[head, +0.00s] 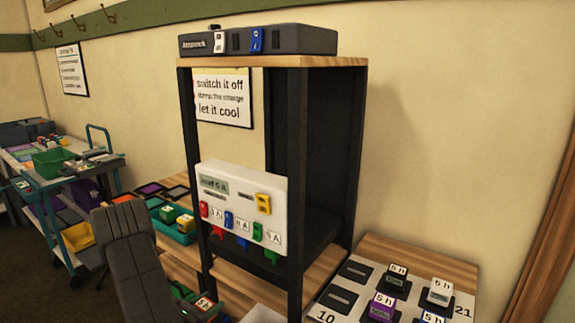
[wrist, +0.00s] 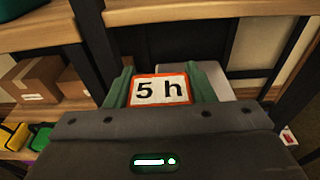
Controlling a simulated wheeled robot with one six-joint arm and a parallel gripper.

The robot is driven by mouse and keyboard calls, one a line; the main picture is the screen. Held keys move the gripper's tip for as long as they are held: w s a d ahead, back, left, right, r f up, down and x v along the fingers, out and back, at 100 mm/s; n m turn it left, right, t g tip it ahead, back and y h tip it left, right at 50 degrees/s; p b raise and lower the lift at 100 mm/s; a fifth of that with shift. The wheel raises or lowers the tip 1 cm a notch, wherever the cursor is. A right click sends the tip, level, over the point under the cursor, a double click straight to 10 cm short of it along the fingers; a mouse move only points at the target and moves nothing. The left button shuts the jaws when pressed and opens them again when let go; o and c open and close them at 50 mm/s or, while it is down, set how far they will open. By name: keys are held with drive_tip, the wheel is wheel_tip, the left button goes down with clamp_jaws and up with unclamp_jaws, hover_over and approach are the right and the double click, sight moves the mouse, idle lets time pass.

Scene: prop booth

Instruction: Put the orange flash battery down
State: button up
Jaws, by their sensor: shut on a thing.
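The orange flash battery (wrist: 160,90), its white top marked "5 h" inside an orange rim, sits between the two green fingers of my gripper (wrist: 161,84) in the wrist view. The fingers are shut on its sides. In the head view the battery (head: 205,304) shows small at the bottom edge, with my gripper (head: 196,300) around it, in front of the wooden rack. The battery's underside is hidden, and I cannot tell what lies directly below it.
A board (head: 325,315) on the right-hand table holds several "5 h" batteries, including a purple one (head: 382,308), and has empty dark slots (head: 356,271). The rack's dark post (head: 294,180) and a white switch panel (head: 240,210) stand close. Cardboard boxes (wrist: 35,80) sit on a shelf.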

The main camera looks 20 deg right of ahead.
wheel_tip(320, 180, up, 12)
drive_tip(key=p, duration=1.1)
wheel_tip(320, 180, up, 77)
hover_over(208, 301)
drive_tip(key=s+d, duration=1.2)
drive_tip(key=s, duration=0.3)
drive_tip(key=shift+w+d+r+b, duration=0.1)
drive_tip(key=shift+d+r+b, duration=0.1)
drive_tip(key=shift+b, duration=0.2)
